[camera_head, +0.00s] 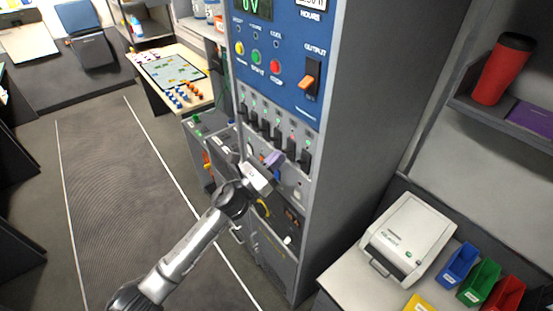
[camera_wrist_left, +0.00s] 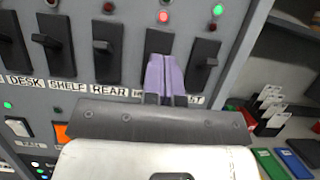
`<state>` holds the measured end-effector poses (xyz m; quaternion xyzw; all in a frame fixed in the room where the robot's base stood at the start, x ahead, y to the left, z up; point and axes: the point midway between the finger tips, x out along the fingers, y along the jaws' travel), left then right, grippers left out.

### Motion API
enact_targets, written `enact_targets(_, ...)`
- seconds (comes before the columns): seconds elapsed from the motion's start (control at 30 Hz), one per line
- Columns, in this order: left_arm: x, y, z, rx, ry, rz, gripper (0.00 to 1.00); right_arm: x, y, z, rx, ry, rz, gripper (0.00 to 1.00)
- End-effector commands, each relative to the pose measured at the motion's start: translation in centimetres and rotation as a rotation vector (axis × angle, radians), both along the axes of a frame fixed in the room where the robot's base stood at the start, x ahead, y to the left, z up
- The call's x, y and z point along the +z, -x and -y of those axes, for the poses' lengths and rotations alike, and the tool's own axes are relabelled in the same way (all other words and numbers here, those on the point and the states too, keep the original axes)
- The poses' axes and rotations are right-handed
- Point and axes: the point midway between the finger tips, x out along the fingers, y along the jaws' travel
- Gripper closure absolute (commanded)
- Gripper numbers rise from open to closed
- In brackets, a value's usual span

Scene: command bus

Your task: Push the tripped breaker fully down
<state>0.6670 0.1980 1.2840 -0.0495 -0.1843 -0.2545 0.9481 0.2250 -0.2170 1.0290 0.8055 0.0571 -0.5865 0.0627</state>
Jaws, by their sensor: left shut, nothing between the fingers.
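The breaker row (camera_head: 270,130) is set in the grey front of the tall cabinet, below its blue panel. In the left wrist view, the breaker under a red light (camera_wrist_left: 163,16) is a dark switch (camera_wrist_left: 155,40), mostly covered by my fingers. Its lever position and most of its label are hidden. My left gripper (camera_head: 272,159), with purple fingertips, is shut and empty just in front of the row's lower right part. The fingertips (camera_wrist_left: 166,72) overlap that breaker in the left wrist view; contact cannot be told. My right gripper is not in view.
Neighbouring black breakers include the one labelled REAR (camera_wrist_left: 104,50) on the left and another (camera_wrist_left: 203,65) on the right with a green light. Below the row are a white switch (camera_wrist_left: 17,127) and an orange button. A side counter holds a pale case (camera_head: 408,240) and coloured bins.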

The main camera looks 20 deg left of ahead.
Motion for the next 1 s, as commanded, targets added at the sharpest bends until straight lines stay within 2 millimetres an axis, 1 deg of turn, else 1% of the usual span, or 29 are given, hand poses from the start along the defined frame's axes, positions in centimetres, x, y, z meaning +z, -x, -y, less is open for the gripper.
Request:
enact_targets(0.5, 0.1, 0.0, 0.0, 0.000, 0.001, 0.001, 1.00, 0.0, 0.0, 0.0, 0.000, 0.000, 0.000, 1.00)
enact_targets(0.63, -0.2, 0.1, 0.0, -0.001, 0.000, 0.001, 1.00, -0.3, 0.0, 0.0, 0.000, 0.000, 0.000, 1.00)
enact_targets(0.77, -1.4, 0.3, 0.0, -0.002, 0.000, 0.001, 1.00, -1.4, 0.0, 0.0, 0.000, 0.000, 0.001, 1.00)
enact_targets(0.97, -4.4, 1.0, -0.2, -0.007, -0.001, 0.000, 1.00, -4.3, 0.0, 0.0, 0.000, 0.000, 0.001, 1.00)
enact_targets(1.0, -4.8, 1.5, -0.4, -0.008, -0.002, 0.000, 1.00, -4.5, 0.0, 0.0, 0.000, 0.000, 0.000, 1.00)
